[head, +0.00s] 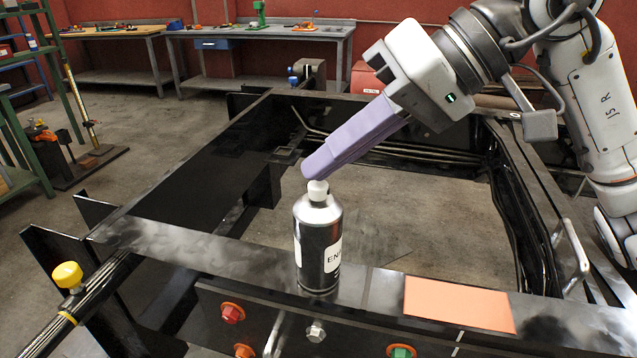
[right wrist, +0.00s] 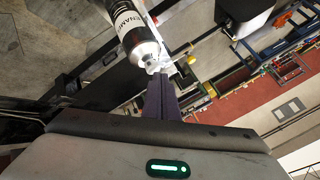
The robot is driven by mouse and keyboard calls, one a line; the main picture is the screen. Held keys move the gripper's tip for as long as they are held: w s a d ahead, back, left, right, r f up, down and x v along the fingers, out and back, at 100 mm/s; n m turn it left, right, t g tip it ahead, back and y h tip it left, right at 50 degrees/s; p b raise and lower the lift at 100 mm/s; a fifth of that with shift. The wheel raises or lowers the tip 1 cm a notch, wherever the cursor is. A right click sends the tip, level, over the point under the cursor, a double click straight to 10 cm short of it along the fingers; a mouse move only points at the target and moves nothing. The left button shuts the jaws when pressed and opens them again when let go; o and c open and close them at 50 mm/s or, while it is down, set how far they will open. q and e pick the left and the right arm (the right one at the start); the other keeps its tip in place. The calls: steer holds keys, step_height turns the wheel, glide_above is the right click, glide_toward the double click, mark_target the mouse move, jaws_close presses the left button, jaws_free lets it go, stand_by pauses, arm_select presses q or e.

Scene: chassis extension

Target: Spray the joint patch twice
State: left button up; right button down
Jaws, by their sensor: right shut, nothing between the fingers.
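A black spray can (head: 318,246) with a white nozzle cap and a white label stands upright on the near black chassis beam (head: 220,252). An orange rectangular patch (head: 459,305) lies flat on the same beam, to the right of the can. My right gripper (head: 314,172), with purple fingers, is shut and empty. Its fingertips are at the can's white cap, touching it or just above; I cannot tell which. In the right wrist view the can (right wrist: 138,40) shows beyond the shut fingers (right wrist: 160,80). My left gripper is not in view.
The black frame encloses an open gap showing concrete floor (head: 400,215). A yellow knob (head: 68,276) stands up at the left of the beam. A metal handle (head: 572,255) rises at the right. Coloured bolts line the beam's front face. Workbenches (head: 262,35) stand far behind.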

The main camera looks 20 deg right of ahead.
stand_by(0.6)
steer(key=shift+r, duration=0.45)
steer(key=shift+r+p, duration=0.1)
steer(key=shift+p, duration=0.25)
step_height(320, 180, up, 6)
steer(key=p, duration=0.4)
steer(key=shift+a, duration=0.1)
stand_by(2.1)
